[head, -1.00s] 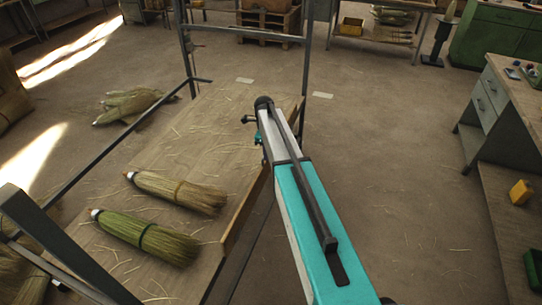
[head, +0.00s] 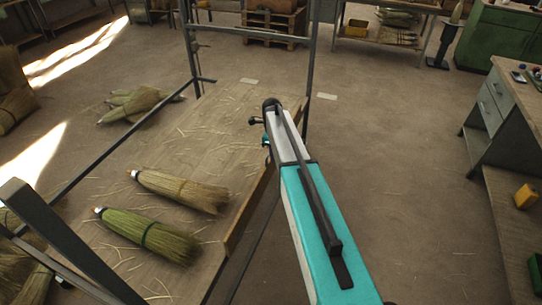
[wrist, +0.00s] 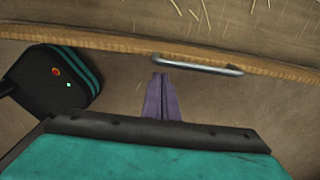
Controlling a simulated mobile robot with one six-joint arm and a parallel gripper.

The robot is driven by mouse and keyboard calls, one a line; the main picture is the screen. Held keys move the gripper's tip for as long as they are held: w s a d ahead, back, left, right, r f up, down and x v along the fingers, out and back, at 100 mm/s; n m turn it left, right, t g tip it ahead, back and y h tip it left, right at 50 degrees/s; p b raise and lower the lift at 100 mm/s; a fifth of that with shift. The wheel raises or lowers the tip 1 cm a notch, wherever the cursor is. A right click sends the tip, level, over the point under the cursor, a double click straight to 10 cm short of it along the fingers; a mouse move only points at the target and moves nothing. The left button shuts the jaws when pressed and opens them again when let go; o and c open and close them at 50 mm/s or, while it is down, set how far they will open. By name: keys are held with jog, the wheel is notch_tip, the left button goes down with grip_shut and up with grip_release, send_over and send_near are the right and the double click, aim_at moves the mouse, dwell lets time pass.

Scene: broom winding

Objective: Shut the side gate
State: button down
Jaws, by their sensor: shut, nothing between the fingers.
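The side gate seems to be the low wooden board (head: 248,213) along the right edge of the bench (head: 190,140). In the wrist view its wooden edge (wrist: 90,40) runs across the picture with a grey metal bar handle (wrist: 198,65) on it. My gripper (wrist: 161,80) shows there as two purple fingers, shut and empty, pointing at the board. The fingertips are just below the left end of the handle; I cannot tell whether they touch. In the head view my arm hides the fingers.
Two brooms, one straw (head: 180,190) and one green (head: 150,235), lie on the bench among loose straw. Metal posts (head: 310,70) frame it. A workbench with grey drawers (head: 492,105) stands at the right. The floor between (head: 400,190) is clear.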

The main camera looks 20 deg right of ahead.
notch_tip(320, 180, up, 10)
jog(key=d+b, duration=0.1)
jog(key=b, duration=0.1)
jog(key=shift+s+f+b, duration=0.2)
jog(key=shift+s+b, duration=0.15)
jog(key=shift+b, duration=0.05)
jog(key=shift+f, duration=0.15)
dwell(0.5)
jog(key=s+a+f+n+g, duration=0.1)
jog(key=s+a+f+n, duration=0.25)
jog(key=s+f, duration=0.4)
jog(key=s+a+f+n+g, duration=0.1)
jog(key=s+a+f+n, duration=0.1)
jog(key=s+f+n, duration=0.45)
jog(key=s+a+f+n+g, duration=0.1)
jog(key=s+a+f+n, duration=0.2)
jog(key=s+f, duration=0.65)
jog(key=s+a+f+n+g, duration=0.1)
jog(key=s+f+n, duration=0.3)
jog(key=s, duration=0.5)
jog(key=s+a+f+n, duration=0.2)
jog(key=s+f+n, duration=0.2)
jog(key=s, duration=0.5)
jog(key=s+a+f+n+g, duration=0.1)
jog(key=s+f+n, duration=0.4)
jog(key=s, duration=0.5)
jog(key=shift+a+g, duration=0.3)
jog(key=shift+a, duration=0.4)
